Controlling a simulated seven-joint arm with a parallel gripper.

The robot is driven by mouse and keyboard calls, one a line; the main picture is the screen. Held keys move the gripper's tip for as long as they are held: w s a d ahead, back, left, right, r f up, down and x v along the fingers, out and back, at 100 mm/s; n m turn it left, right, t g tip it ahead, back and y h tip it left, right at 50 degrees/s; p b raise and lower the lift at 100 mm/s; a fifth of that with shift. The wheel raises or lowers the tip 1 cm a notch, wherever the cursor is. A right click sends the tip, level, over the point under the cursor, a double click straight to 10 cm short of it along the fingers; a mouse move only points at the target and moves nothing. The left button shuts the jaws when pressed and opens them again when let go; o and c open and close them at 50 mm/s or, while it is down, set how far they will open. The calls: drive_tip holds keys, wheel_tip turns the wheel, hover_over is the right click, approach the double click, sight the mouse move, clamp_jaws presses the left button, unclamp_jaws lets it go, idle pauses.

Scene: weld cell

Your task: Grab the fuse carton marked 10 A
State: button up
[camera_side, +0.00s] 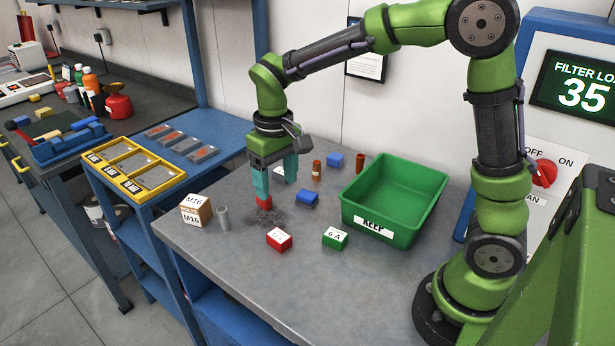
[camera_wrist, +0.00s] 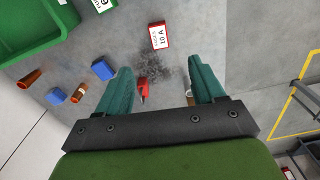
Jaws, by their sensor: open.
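The red fuse carton (camera_side: 278,240) lies on the grey bench, nearer the front edge than my gripper. In the wrist view, the label of this red carton (camera_wrist: 159,37) reads 10 A, and it lies ahead of the fingertips, clear of both. My gripper (camera_side: 276,190) points down with its teal fingers apart and nothing held. In the wrist view, my gripper (camera_wrist: 163,72) is open. A small red object (camera_wrist: 143,90) shows beside the left finger there; its shape is partly hidden. A green carton (camera_side: 335,238) marked 6 A lies right of the red carton.
A green bin (camera_side: 428,205) marked KEEP stands at the right.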

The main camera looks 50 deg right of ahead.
hover_over(279, 235)
drive_tip(key=f, duration=1)
drive_tip(key=shift+s+a+f, duration=0.1)
drive_tip(key=shift+s+f, duration=0.3)
drive_tip(key=shift+w+f, duration=0.2)
drive_tip(key=shift+f, duration=1.15)
drive_tip(key=shift+w+f, duration=0.2)
drive_tip(key=shift+f, duration=1.15)
drive_tip(key=shift+c, duration=0.5)
drive_tip(key=c, duration=1)
drive_tip(key=shift+c, duration=0.2)
drive_tip(key=shift+r, duration=0.15)
